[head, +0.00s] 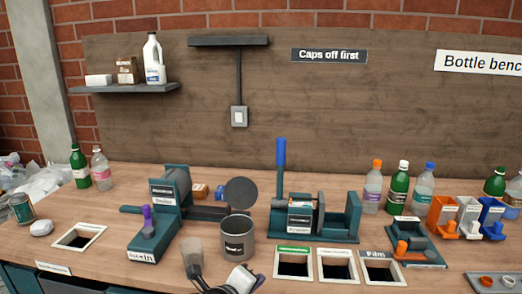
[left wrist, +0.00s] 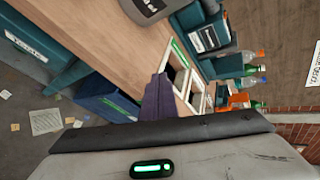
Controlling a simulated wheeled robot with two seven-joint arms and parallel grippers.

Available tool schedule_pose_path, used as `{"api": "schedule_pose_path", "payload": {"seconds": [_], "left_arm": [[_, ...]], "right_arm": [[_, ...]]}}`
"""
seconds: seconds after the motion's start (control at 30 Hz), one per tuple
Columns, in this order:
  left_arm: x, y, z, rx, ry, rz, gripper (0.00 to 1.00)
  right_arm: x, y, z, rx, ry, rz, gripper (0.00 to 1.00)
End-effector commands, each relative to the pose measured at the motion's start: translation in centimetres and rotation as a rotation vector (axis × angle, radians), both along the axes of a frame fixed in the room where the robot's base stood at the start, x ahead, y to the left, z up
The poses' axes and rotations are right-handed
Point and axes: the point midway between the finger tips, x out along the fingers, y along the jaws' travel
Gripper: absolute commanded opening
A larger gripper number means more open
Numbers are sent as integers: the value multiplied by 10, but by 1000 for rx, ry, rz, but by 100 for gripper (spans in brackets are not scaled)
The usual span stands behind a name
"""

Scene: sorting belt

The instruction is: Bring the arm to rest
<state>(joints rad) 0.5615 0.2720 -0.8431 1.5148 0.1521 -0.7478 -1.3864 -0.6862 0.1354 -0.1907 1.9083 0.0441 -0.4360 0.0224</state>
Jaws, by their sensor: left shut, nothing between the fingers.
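My left gripper (head: 192,252) is at the bottom centre of the head view, low in front of the bench. It is shut and empty. In the left wrist view its dark fingers (left wrist: 160,97) are together, with the bench edge and its square openings beyond them. Part of my left wrist shows beside it in the head view. My right gripper is in neither view.
The wooden bench (head: 100,205) carries a teal machine (head: 170,195), a grey cup (head: 236,243) just behind my gripper, and a teal press with a blue lever (head: 281,165). Openings line its front, including one labelled Film (head: 382,270). Several bottles (head: 398,188) stand right.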

Motion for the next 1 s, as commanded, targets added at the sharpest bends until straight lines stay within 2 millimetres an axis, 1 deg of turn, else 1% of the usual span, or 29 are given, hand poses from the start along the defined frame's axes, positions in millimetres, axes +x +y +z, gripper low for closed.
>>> {"api": "schedule_pose_path", "payload": {"seconds": [0.03, 0.17, 0.2, 0.27, 0.3, 0.37, 0.4, 0.47, 0.5, 0.57, 0.6, 0.7, 0.8, 0.83, 0.9, 1.0], "left_arm": [[-23, -2, -23, -122, 79, 57, 0], [-71, 3, -66, -413, 255, 231, 0], [-87, 7, -79, -503, 312, 297, 0], [-112, 16, -97, -638, 394, 404, 0], [-129, 24, -110, -723, 444, 479, 0], [-155, 37, -127, -845, 516, 596, 0], [-173, 47, -137, -924, 558, 677, 0], [-201, 64, -153, -1036, 615, 804, 0], [-219, 75, -162, -1105, 647, 888, 0], [-246, 94, -173, -1195, 681, 1007, 0], [-262, 105, -180, -1248, 698, 1080, 0], [-296, 129, -191, -1351, 722, 1227, 0], [-318, 144, -196, -1413, 729, 1320, 0], [-322, 147, -197, -1425, 729, 1337, 0], [-327, 152, -198, -1442, 729, 1363, 0], [-329, 153, -198, -1449, 729, 1370, 0]], "right_arm": [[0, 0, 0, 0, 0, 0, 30], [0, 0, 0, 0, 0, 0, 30], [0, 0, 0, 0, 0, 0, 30], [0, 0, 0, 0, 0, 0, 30], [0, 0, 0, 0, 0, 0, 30], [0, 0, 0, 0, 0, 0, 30], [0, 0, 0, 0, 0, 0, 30], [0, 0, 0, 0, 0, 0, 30], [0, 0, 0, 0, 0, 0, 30], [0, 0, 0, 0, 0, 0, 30], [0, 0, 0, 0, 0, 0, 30], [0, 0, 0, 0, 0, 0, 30], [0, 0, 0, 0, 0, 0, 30], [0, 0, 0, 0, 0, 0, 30], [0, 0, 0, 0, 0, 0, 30], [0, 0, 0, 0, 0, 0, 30]]}}
